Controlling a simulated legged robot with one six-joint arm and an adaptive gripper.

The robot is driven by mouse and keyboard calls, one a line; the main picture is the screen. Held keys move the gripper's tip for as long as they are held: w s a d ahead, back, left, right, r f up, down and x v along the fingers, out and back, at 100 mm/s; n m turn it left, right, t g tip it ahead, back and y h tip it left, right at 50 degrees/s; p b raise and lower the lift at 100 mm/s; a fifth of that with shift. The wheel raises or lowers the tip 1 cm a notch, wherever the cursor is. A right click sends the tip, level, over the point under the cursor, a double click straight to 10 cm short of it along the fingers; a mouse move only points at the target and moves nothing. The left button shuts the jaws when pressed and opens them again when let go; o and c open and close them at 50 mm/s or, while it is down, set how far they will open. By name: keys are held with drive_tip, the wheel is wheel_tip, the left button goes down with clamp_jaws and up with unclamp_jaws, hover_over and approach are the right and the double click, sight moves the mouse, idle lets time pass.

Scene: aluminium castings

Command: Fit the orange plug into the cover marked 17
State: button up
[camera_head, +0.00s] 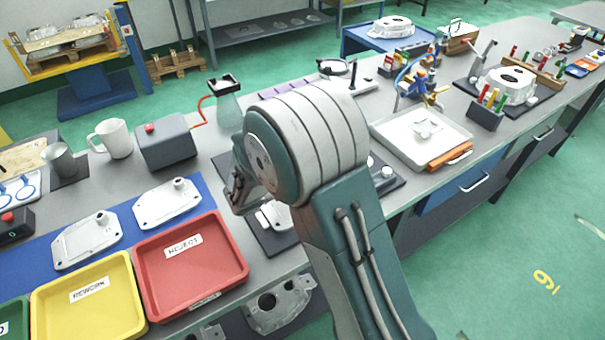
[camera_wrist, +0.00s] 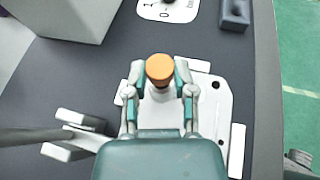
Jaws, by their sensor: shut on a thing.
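The orange plug (camera_wrist: 159,70) is between the two fingertips of my gripper (camera_wrist: 159,78) in the wrist view, and the gripper is shut on it. A pale metal cover (camera_wrist: 214,112) lies on a dark mat below the gripper, partly hidden by it. The plug overlaps the cover in this view; I cannot tell whether they touch. In the head view my gripper (camera_head: 238,195) is over the near mat, mostly behind my arm, and the plug is hidden. Part of the cover (camera_head: 277,215) shows there. I cannot read the number 17 on any cover.
Pale blocks (camera_wrist: 238,150) stand beside the cover. A marked white plate (camera_wrist: 168,10) and a small grey block (camera_wrist: 235,14) are farther away. In the head view, a red reject tray (camera_head: 225,290) and a yellow rework tray (camera_head: 48,325) lie left; a white tray (camera_head: 440,158) stands right.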

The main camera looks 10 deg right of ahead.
drive_tip(key=shift+f, duration=0.25)
idle(1.1)
drive_tip(key=shift+r, duration=0.25)
drive_tip(key=shift+f, duration=0.5)
idle(1.4)
drive_tip(key=o, duration=0.8)
drive_tip(key=shift+c, duration=0.2)
drive_tip(key=shift+s+a, duration=0.1)
drive_tip(key=v, duration=1.2)
drive_tip(key=shift+f, duration=0.2)
